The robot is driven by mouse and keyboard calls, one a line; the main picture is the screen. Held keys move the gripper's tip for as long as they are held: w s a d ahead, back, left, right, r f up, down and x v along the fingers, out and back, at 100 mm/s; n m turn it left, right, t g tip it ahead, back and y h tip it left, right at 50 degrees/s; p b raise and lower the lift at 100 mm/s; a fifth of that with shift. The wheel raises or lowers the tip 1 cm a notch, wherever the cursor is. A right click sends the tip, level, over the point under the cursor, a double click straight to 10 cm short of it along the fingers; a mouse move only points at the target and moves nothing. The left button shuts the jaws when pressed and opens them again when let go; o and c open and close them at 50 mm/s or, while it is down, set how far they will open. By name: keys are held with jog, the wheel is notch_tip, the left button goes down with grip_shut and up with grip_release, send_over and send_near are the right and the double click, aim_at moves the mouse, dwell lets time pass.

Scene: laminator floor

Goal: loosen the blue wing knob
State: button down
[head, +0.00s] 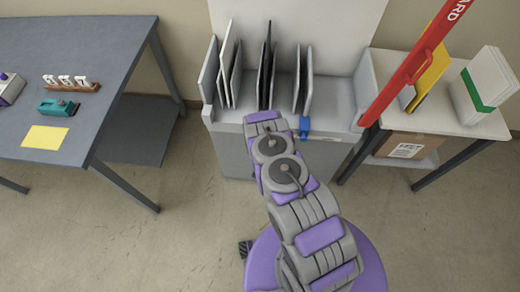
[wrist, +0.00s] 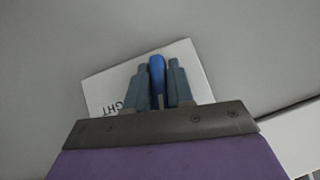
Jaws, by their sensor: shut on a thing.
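The blue wing knob (head: 304,125) is on the front of the light grey rack unit (head: 345,124), just right of my arm's end in the head view. In the wrist view the blue knob (wrist: 157,75) stands upright between the two grey fingers of my gripper (wrist: 160,84). The fingers are shut on it, one on each side. A white label (wrist: 100,88) with dark lettering lies behind the fingers and is partly covered by them. In the head view my arm hides the fingertips.
The rack holds several upright dark and grey panels (head: 266,70). A dark grey table (head: 60,110) stands at left with a teal tool (head: 58,107) and yellow paper (head: 45,137). A red bar (head: 415,62) slants across the right, before a side table (head: 435,120). Floor at left is clear.

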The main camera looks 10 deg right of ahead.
jog(key=shift+w+r+n+h, duration=0.3)
jog(key=shift+n+h, duration=0.1)
jog(key=shift+h, duration=0.4)
jog(key=shift+w+g, duration=0.15)
jog(key=shift+g, duration=0.15)
jog(key=c, duration=1.1)
grip_release()
jog(key=shift+p, duration=0.3)
jog(key=shift+s+a+r, duration=0.1)
jog(key=shift+s, duration=0.3)
jog(key=p+v, duration=0.2)
jog(key=v, duration=1.4)
jog(key=shift+s+a+r+p, duration=0.15)
jog(key=shift+s+p, duration=0.15)
